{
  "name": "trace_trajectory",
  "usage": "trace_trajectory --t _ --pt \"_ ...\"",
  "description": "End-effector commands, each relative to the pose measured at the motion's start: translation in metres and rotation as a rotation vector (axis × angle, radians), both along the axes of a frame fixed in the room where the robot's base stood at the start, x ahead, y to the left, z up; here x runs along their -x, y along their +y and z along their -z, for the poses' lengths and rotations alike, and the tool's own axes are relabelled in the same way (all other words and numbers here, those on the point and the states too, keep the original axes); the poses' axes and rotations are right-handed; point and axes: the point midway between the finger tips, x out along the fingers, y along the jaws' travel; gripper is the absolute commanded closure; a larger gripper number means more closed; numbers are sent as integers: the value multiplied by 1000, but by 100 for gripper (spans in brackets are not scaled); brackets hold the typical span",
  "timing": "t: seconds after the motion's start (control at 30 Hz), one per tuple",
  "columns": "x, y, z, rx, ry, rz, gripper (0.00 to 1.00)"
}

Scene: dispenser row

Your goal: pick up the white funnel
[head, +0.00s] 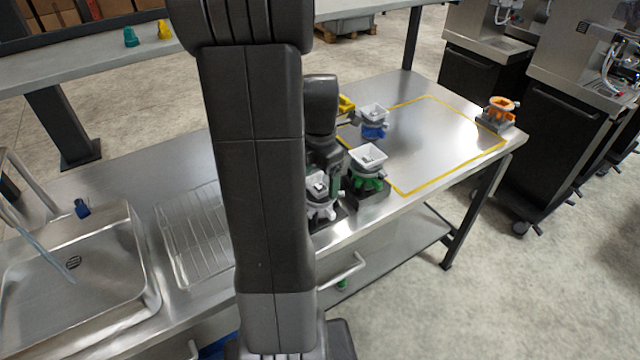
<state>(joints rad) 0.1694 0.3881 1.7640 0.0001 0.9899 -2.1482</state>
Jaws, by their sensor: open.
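A white funnel (318,206) stands near the front edge of the steel table, partly hidden by my arm. Its body looks white down to its dark stand. My gripper (326,188) is open at this funnel, pointing down close to its upper part. The arm hides much of the jaws, and I cannot tell whether they touch it. To its right is a funnel with a white top and green lower part (368,158). Behind stands a funnel with a white top and blue lower part (374,113).
A yellow funnel (346,104) is partly hidden behind my arm. An orange funnel (501,106) stands at the table's right corner. The yellow-taped area (440,140) is mostly clear. A drying rack (195,235) and sink (85,265) are at left; dispensing machines (570,110) stand at right.

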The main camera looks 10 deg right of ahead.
Motion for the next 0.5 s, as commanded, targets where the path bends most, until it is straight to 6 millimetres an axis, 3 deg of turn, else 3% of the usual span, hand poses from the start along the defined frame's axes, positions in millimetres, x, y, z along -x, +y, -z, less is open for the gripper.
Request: trace_trajectory --t 0.33,0.5 --pt "0 0 10 0 0 0 16" --pt "0 0 10 0 0 0 50"
